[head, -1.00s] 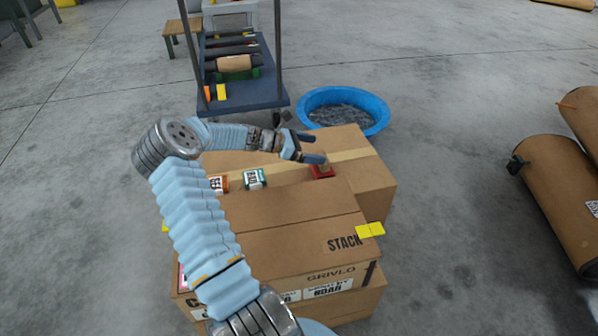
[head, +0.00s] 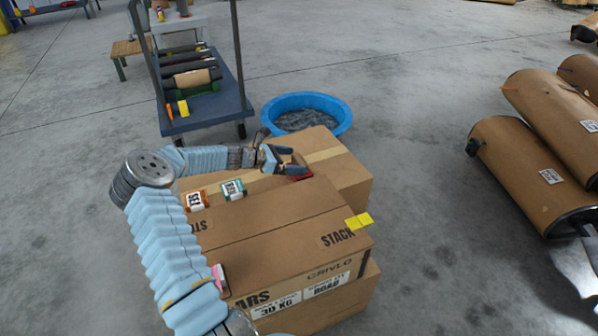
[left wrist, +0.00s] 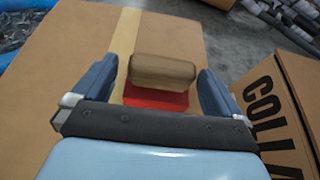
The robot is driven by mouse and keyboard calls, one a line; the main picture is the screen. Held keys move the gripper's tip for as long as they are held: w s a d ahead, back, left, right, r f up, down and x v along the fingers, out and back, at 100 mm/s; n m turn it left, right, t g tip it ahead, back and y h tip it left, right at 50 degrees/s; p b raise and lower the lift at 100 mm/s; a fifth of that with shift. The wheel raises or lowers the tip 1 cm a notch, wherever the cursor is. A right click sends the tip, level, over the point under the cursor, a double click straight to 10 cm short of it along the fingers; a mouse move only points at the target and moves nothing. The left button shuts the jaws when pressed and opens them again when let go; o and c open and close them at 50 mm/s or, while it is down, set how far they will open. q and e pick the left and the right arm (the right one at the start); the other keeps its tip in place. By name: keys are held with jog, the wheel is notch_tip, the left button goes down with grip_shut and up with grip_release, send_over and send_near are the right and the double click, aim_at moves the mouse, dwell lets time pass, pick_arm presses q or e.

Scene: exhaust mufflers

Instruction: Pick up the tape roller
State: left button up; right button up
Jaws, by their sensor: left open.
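The tape roller appears to be the red item with a brown wooden block-like handle. It lies on the far cardboard box, where its red part shows beside my left gripper in the head view (head: 304,174). In the left wrist view the wooden handle of the tape roller (left wrist: 162,71) stands between the two fingers, with the red part below it. My left gripper (head: 292,160) is open, its fingers on either side of the handle with gaps showing. It also shows in the left wrist view (left wrist: 159,75). My right gripper is out of view.
A nearer cardboard box (head: 270,235) marked STACK bears a yellow note (head: 359,221). Orange (head: 195,200) and green-white (head: 233,190) small packs lie left of the gripper. A blue tub (head: 340,117) and a cart (head: 205,120) stand beyond; wrapped mufflers (head: 530,165) lie right.

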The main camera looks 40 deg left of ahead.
aim_at(304, 161)
pick_arm(q)
jog(key=x, duration=0.5)
jog(key=shift+s+d+b, duration=0.1)
jog(key=shift+d+b, duration=0.05)
jog(key=shift+b, duration=0.25)
jog(key=shift+r, duration=0.1)
jog(key=c, duration=0.9)
jog(key=shift+r, duration=0.1)
